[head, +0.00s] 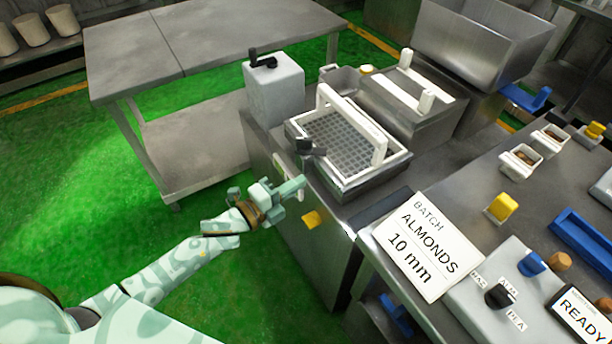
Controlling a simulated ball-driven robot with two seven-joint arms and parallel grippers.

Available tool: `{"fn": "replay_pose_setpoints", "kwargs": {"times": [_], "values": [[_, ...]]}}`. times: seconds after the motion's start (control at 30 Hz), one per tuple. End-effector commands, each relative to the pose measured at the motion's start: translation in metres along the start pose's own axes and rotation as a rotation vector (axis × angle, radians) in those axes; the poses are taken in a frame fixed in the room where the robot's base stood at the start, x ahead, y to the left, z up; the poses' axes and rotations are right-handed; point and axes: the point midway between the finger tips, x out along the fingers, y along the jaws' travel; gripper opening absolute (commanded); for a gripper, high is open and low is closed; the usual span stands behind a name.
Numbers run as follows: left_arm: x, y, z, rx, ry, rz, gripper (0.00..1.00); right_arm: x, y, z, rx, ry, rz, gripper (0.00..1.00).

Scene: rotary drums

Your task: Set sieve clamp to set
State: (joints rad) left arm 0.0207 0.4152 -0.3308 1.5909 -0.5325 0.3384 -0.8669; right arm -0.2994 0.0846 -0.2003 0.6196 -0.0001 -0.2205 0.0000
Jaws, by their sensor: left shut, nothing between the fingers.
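The sieve (345,150) is a grey mesh tray in a pale frame, with a white bar handle over it. It sits on the steel machine (335,235). A dark lever-like part (309,147) at the sieve's near left corner looks like the sieve clamp; I cannot tell its setting. My left gripper (292,192) is shut and empty, beside the machine's left face. In the picture it is below the dark part and apart from it. My right gripper is not in view.
A grey box with a black crank (272,88) stands behind the sieve. A yellow piece (311,219) is on the machine's front. A sign reading "BATCH ALMONDS 10 mm" (428,246) and a switch panel (500,300) are at right. Green floor (80,190) is clear at left.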

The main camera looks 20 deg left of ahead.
Motion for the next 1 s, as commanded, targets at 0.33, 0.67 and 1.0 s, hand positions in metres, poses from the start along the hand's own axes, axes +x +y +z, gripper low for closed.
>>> {"fn": "replay_pose_setpoints", "kwargs": {"times": [0.33,0.67,1.0], "values": [[-0.050,-0.001,-0.002,-0.001,0.000,0.000,0.00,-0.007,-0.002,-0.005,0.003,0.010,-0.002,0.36],[-0.055,0.000,-0.002,0.000,0.001,-0.001,0.00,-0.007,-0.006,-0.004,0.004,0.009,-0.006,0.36],[-0.018,-0.050,0.015,0.058,0.008,-0.101,0.00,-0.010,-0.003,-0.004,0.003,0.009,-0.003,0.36]]}}
